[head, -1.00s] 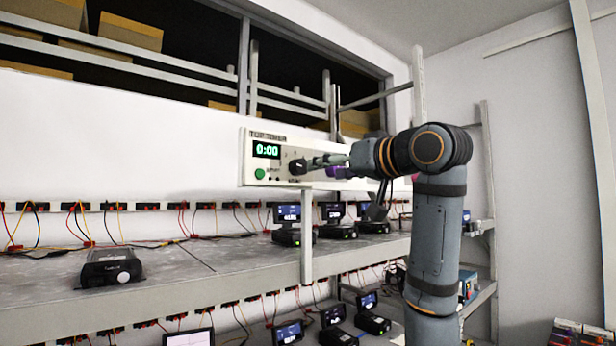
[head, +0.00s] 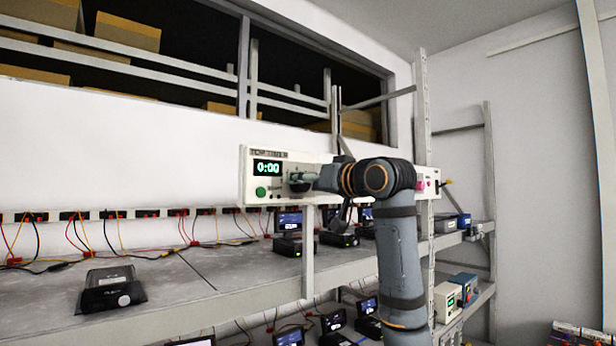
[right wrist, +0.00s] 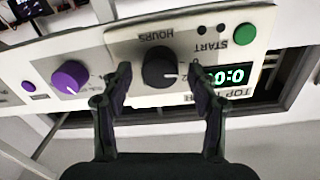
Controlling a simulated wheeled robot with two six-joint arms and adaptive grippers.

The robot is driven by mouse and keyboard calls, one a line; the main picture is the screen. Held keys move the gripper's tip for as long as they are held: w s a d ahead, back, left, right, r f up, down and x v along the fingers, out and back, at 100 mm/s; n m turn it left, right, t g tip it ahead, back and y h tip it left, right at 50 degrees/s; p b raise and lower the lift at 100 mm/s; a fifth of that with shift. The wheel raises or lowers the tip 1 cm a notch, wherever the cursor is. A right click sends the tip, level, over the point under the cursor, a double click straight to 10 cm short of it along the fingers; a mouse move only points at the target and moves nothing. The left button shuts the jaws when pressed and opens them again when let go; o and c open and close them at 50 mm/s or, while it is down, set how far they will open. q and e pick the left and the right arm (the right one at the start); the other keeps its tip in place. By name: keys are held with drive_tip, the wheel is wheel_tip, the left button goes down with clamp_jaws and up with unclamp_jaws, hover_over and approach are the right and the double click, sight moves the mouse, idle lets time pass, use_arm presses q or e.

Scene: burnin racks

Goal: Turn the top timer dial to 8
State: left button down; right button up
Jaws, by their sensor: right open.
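The top timer panel (head: 247,172) is a white box fixed to the rack post, with a lit display (head: 268,168) reading 0:00 and a green button (head: 261,191). Its black dial (right wrist: 160,68) shows upside down in the right wrist view, under the word HOURS, with a white pointer mark. My right gripper (right wrist: 163,78) is open, with one finger on each side of the dial; I cannot tell if either touches it. In the head view the gripper (head: 297,182) largely covers the dial. My left gripper is not in view.
A purple knob (right wrist: 69,77) on a neighbouring panel is close beside one finger. The shelf (head: 190,272) below holds several black devices and a cable strip. Small boxes (head: 447,300) stand on the right-hand rack. Cardboard boxes (head: 128,32) sit high at left.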

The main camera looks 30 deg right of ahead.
drive_tip(key=shift+s, duration=0.1)
drive_tip(key=shift+c, duration=1.2)
drive_tip(key=c, duration=0.9)
